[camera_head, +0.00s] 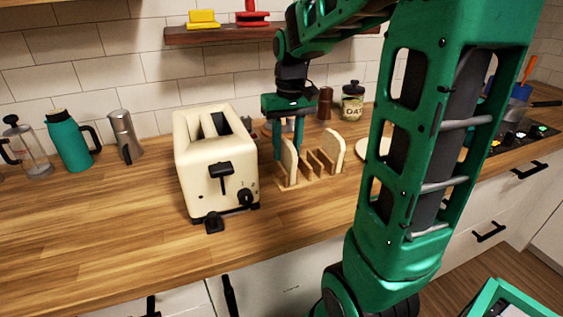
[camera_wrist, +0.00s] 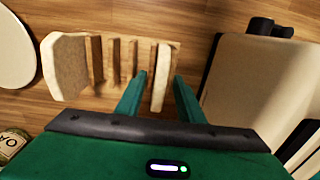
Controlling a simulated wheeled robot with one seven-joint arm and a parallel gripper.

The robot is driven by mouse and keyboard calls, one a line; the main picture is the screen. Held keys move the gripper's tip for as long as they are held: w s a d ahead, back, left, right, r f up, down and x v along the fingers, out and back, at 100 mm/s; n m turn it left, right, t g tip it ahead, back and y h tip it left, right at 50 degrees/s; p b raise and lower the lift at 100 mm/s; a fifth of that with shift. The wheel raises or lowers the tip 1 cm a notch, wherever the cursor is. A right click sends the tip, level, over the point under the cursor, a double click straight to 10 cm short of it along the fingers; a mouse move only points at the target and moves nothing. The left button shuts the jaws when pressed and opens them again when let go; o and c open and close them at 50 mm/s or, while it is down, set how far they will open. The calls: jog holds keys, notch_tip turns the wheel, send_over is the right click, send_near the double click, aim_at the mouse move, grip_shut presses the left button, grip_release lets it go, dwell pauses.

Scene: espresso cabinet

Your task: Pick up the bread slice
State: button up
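Two pale bread slices stand upright in a wooden rack (camera_head: 318,165) on the counter. The left bread slice (camera_head: 289,164) is nearest the toaster, and the right bread slice (camera_head: 333,151) stands at the rack's other end. My gripper (camera_head: 288,151) is above the left slice, pointing down. In the wrist view, the open fingers of my gripper (camera_wrist: 160,75) sit on either side of this slice (camera_wrist: 161,72), with narrow gaps showing. The other slice (camera_wrist: 65,68) stands apart at the left. The lower part of the near slice is hard to see.
A cream toaster (camera_head: 208,165) stands close to the left of the rack; it also shows in the wrist view (camera_wrist: 250,85). An oat jar (camera_head: 352,103) and a white plate (camera_wrist: 15,50) are near the rack. The counter's left front is clear.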

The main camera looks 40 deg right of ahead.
jog(key=shift+f, duration=0.35)
jog(key=shift+c, duration=0.3)
grip_shut()
jog(key=shift+r, duration=0.2)
